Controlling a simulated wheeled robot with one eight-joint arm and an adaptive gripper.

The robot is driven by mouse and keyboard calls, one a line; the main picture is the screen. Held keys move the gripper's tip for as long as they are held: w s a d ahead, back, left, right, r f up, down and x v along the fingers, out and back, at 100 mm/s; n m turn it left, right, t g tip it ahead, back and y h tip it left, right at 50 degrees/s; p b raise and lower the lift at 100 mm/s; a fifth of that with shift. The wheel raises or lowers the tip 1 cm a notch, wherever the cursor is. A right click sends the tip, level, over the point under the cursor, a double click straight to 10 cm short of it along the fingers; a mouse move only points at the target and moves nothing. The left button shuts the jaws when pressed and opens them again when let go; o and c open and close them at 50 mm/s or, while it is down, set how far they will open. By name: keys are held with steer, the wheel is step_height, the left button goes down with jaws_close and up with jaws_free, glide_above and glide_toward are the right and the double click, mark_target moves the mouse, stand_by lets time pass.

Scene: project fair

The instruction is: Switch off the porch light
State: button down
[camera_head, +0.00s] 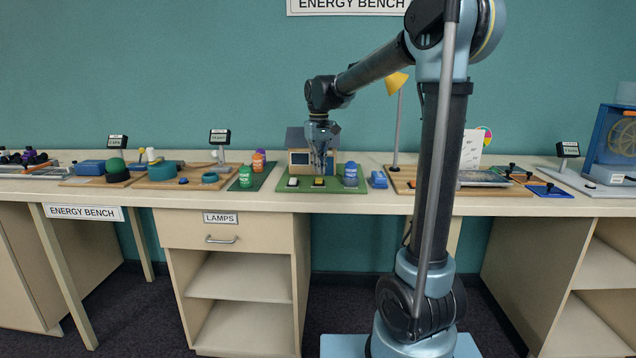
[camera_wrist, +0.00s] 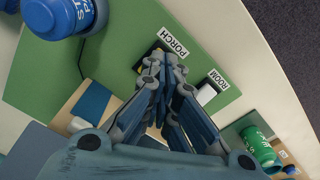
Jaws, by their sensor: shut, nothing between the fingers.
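A small model house (camera_head: 298,158) stands on a green board (camera_head: 338,198) on the bench. Two switches sit at the board's front edge: a pale one (camera_head: 292,183) and a dark and yellow one (camera_head: 318,183). In the wrist view the PORCH label (camera_wrist: 173,40) lies beside the dark and yellow switch (camera_wrist: 139,66). The ROOM label (camera_wrist: 218,79) lies beside the white switch (camera_wrist: 206,94). My gripper (camera_wrist: 165,63) is shut and empty, its tips over the porch switch and partly hiding it. Contact, the switch's position and whether the porch light is lit cannot be told.
A blue bottle (camera_head: 350,175) stands on the board, right of my gripper. Green (camera_head: 245,177) and orange (camera_head: 258,162) bottles stand on a mat to the left. The bench's front edge is close.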

mark_target(319, 181)
steer(key=shift+r, duration=1.9)
steer(key=s+d+f+m+t, duration=0.1)
steer(key=s+d+f, duration=0.3)
steer(key=s+d, duration=0.3)
steer(key=s+d+f+m, duration=0.2)
steer(key=s+d+f, duration=0.25)
steer(key=s, duration=0.45)
steer(key=s+d+f+m+t, duration=0.1)
steer(key=s+d+f, duration=0.3)
steer(key=s+d, duration=0.35)
steer(key=s+d+f+m, duration=0.1)
steer(key=s+d+f, duration=0.1)
steer(key=s+f, duration=0.6)
steer(key=shift+s+d+f, duration=0.15)
steer(key=shift+s+f, duration=0.05)
steer(key=shift+f, duration=0.55)
